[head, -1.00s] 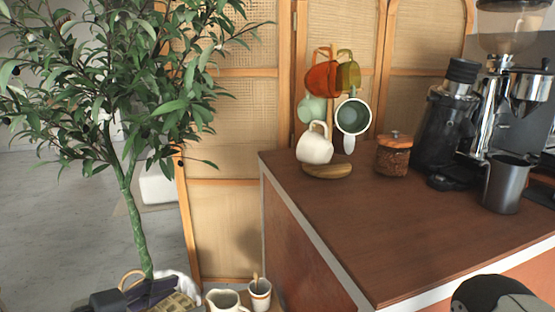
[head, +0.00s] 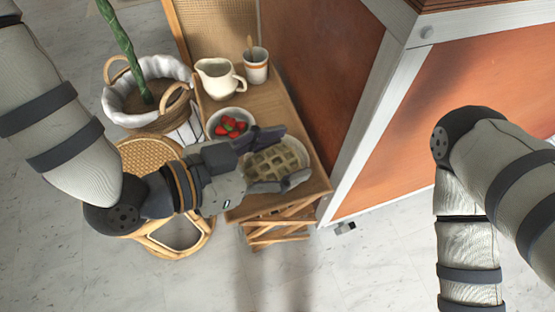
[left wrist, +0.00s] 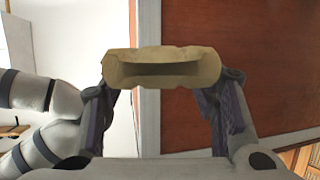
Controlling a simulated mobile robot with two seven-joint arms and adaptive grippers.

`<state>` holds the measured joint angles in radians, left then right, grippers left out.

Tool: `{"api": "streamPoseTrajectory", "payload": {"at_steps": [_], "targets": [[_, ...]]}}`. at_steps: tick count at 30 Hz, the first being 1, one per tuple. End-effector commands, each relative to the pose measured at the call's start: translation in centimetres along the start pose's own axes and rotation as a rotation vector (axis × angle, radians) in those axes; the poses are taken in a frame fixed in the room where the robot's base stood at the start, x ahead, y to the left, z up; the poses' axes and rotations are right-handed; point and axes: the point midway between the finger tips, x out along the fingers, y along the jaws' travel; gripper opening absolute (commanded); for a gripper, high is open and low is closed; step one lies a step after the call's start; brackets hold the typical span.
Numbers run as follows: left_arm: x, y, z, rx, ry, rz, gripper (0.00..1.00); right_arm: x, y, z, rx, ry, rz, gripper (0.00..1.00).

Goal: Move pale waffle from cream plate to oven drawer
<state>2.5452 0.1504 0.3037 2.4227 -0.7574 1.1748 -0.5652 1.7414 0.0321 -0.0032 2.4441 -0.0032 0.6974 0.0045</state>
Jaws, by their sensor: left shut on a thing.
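The pale waffle (head: 281,161) is in my left gripper (head: 272,162), between its two fingers, over the near end of the small wooden side table. In the left wrist view the waffle (left wrist: 160,67) shows edge-on, spanning the gap between the fingertips. The cream plate (head: 306,172) is mostly hidden behind the waffle and gripper; part of its rim shows at the right. The oven drawer is not in view. My right arm shows at the right of the head view, but its gripper does not.
A bowl of strawberries (head: 229,123), a cream pitcher (head: 217,78) and a cup with a spoon (head: 256,66) stand on the side table (head: 290,105). A potted tree's basket (head: 140,121) and rattan stool (head: 149,153) are at left. The orange-panelled cart (head: 455,90) is at right.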

Motion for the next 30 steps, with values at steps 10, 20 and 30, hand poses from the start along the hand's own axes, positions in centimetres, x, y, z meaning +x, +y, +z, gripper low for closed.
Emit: {"api": "streamPoseTrajectory", "payload": {"at_steps": [10,20,30], "targets": [[4.7,4.8,1.6,0.024,-0.006,0.039,0.27,3.9,0.0,-0.7,-0.002,-0.051,0.003,0.4],[5.6,2.0,2.4,0.024,-0.004,0.029,0.27,4.5,0.0,-0.9,-0.003,-0.057,0.003,0.4],[10.0,-6.9,7.7,0.019,-0.007,0.035,0.27,7.3,0.0,-1.6,-0.003,-0.095,0.004,0.4]]}}
